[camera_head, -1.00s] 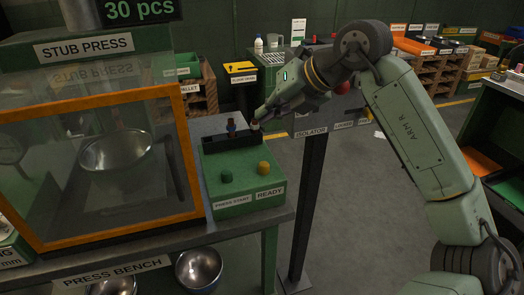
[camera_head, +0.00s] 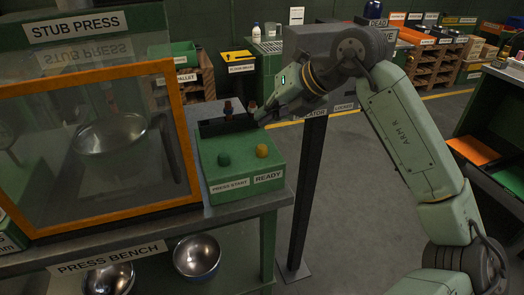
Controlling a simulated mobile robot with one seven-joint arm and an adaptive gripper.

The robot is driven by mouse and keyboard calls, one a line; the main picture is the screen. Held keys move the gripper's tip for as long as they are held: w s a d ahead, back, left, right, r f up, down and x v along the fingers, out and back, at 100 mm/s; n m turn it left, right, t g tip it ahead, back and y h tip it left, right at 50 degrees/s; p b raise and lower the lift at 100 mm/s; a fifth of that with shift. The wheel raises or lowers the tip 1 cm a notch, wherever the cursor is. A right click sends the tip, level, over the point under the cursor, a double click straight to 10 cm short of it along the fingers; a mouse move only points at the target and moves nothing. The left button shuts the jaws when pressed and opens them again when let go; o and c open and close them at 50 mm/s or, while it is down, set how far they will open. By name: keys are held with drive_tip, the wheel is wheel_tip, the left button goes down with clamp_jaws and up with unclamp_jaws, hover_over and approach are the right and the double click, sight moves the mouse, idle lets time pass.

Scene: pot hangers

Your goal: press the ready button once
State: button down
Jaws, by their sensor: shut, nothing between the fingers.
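The ready button (camera_head: 262,151) is a yellow round knob on the right of the green control box's sloped face, above the READY label (camera_head: 268,177). The dark green press start button (camera_head: 224,159) is to its left, above the PRESS START label (camera_head: 230,186). My gripper (camera_head: 261,119) is shut and empty. It appears behind and above the yellow button in the head view, near the box's back right corner, apart from the button. Its fingertips are small and dark, and their exact height over the box is hard to tell.
Small upright pegs (camera_head: 228,108) stand in a dark holder (camera_head: 222,128) at the back of the box, close to my fingers. The stub press (camera_head: 90,150) with its orange-framed guard is left. A dark post (camera_head: 308,200) with isolator signs stands right of the bench.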

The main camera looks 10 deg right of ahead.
sight(265, 144)
drive_tip(key=shift+f+b, duration=1.3)
drive_tip(key=shift+f, duration=0.65)
drive_tip(key=shift+f+b, duration=0.45)
drive_tip(key=shift+b, duration=0.1)
drive_tip(key=shift+f+b, duration=0.55)
drive_tip(key=shift+b, duration=0.05)
idle(0.3)
drive_tip(key=shift+r, duration=0.1)
drive_tip(key=shift+r+p, duration=0.55)
drive_tip(key=shift+r, duration=0.4)
drive_tip(key=shift+r+p, duration=1.5)
drive_tip(key=shift+r, duration=1.05)
